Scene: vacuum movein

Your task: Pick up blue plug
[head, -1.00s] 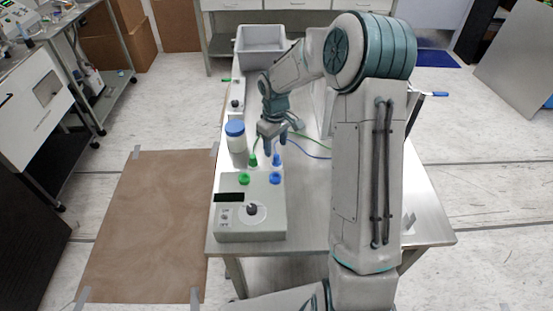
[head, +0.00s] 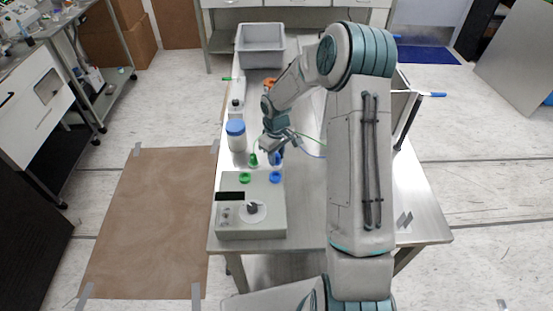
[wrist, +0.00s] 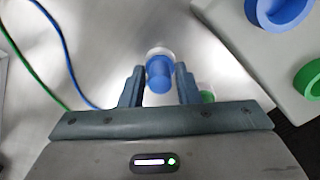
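The blue plug (wrist: 159,75) stands on the steel table between the two fingers of my gripper (wrist: 160,88) in the wrist view. A gap shows on each side of it, so my gripper looks open around it. In the head view my gripper (head: 276,152) is low over the table, with the blue plug (head: 276,159) partly hidden by the fingers. The green plug (head: 253,159) stands just left of it. In the wrist view the green plug (wrist: 207,97) is mostly hidden behind the right finger.
The grey control box (head: 250,222) with a green socket (head: 244,178) and blue socket (head: 275,177) is in front of the plugs. A blue-lidded jar (head: 236,136) stands to the left. A grey bin (head: 261,46) is at the far end. Blue and green cables trail on the table.

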